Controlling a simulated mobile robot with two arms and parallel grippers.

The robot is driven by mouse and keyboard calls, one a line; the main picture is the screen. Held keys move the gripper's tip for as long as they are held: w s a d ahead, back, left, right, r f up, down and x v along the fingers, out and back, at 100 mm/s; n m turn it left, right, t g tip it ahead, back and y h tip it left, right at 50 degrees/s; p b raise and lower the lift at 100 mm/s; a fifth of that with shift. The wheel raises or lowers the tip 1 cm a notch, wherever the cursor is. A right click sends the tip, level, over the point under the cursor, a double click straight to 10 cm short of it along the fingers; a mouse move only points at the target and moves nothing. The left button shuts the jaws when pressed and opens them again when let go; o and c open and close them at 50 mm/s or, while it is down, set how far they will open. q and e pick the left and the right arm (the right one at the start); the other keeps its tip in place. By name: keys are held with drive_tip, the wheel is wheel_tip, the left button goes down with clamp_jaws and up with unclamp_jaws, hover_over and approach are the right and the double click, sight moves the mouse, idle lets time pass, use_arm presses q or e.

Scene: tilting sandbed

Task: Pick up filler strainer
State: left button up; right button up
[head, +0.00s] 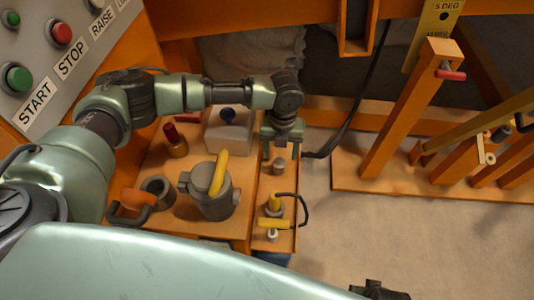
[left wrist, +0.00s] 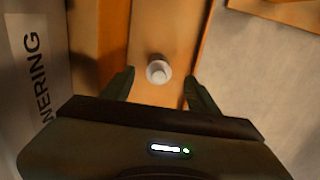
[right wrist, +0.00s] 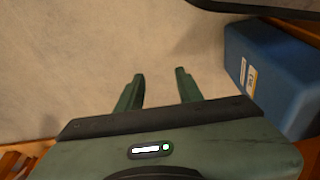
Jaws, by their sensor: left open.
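A small grey rounded piece (head: 279,165), which looks like the filler strainer, stands on the narrow orange shelf (head: 264,205). In the left wrist view it shows as a pale round piece (left wrist: 158,71) centred ahead of the fingers. My left gripper (head: 281,150) points down over it, with its fingers apart and nothing between them. I cannot tell the exact height gap. My right gripper (right wrist: 160,85) is open and empty above the pale floor.
A grey can with a yellow handle (head: 214,195), a dark cup (head: 158,190) and a red-topped brass piece (head: 175,140) stand left of the shelf. A yellow-handled tool (head: 273,222) lies nearer. A blue box (right wrist: 270,75) sits beside my right gripper. Orange posts (head: 410,110) rise at right.

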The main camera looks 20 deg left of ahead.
sight(279, 159)
use_arm(q)
drive_tip(key=f, duration=0.2)
drive_tip(key=f+b, duration=0.1)
drive_tip(key=f, duration=0.3)
drive_tip(key=shift+s+f+b, duration=0.2)
drive_tip(key=shift+s+b, duration=0.05)
drive_tip(key=shift+b, duration=0.1)
drive_tip(key=shift+f, duration=0.55)
clamp_jaws()
use_arm(e)
wheel_tip(279, 159, up, 6)
drive_tip(key=w, duration=0.1)
drive_tip(key=shift+r, duration=0.2)
use_arm(q)
drive_tip(key=shift+r, duration=0.1)
